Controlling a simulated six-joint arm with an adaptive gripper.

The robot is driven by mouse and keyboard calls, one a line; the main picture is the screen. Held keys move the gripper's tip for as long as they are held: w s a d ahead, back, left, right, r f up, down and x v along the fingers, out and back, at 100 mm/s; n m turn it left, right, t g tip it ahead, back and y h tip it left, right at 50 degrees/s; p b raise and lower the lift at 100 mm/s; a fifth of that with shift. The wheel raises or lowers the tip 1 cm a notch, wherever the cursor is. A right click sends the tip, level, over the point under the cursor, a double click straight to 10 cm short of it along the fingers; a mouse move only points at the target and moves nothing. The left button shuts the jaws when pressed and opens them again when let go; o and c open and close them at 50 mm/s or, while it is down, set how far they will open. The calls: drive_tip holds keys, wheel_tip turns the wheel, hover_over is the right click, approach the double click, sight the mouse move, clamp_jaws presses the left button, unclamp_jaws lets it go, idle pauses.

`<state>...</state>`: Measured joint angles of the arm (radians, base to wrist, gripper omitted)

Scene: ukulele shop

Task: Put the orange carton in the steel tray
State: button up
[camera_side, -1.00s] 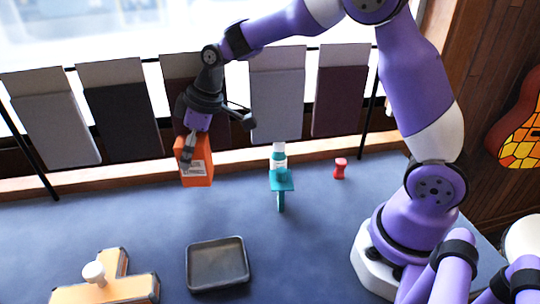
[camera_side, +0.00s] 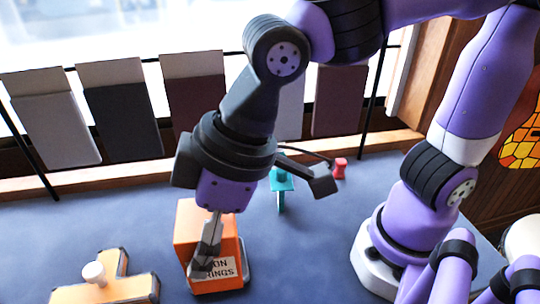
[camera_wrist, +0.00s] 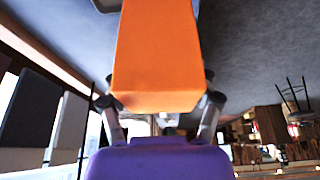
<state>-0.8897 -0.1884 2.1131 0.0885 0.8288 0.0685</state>
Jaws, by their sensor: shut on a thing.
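The orange carton (camera_side: 185,226), with a white label bearing dark lettering, is held upright in my gripper (camera_side: 205,262). In the wrist view the carton (camera_wrist: 155,55) fills the upper middle, between the two fingers of my gripper (camera_wrist: 160,105). The steel tray (camera_side: 248,274) is mostly hidden behind the carton in the side view; only its right rim shows. The carton lines up with the tray in the picture. I cannot tell how much gap is between the carton's bottom and the tray.
An orange-tan block-like fixture with a white knob (camera_side: 94,272) stands left of the tray. A teal stand (camera_side: 281,182) and a small red item (camera_side: 339,167) are farther back on the blue table (camera_side: 120,215). Hanging panels (camera_side: 122,115) line the back edge.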

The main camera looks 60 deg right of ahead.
sight(232, 254)
drive_tip(key=s, duration=0.3)
drive_tip(key=shift+s+a, duration=0.2)
drive_tip(key=shift+s, duration=0.15)
drive_tip(key=shift+s+d+f, duration=0.1)
drive_tip(key=shift+s+f, duration=0.05)
drive_tip(key=shift+s, duration=0.05)
drive_tip(key=shift+w+d+f, duration=0.8)
drive_tip(key=shift+w+f, duration=0.9)
drive_tip(key=shift+f, duration=0.1)
drive_tip(key=shift+w+d+f, duration=0.75)
drive_tip(key=shift+w+f, duration=0.9)
drive_tip(key=shift+f, duration=0.2)
drive_tip(key=shift+w+d+f, duration=0.8)
drive_tip(key=shift+w+f, duration=0.9)
drive_tip(key=shift+f, duration=0.1)
drive_tip(key=shift+f, duration=0.15)
drive_tip(key=o, duration=1.2)
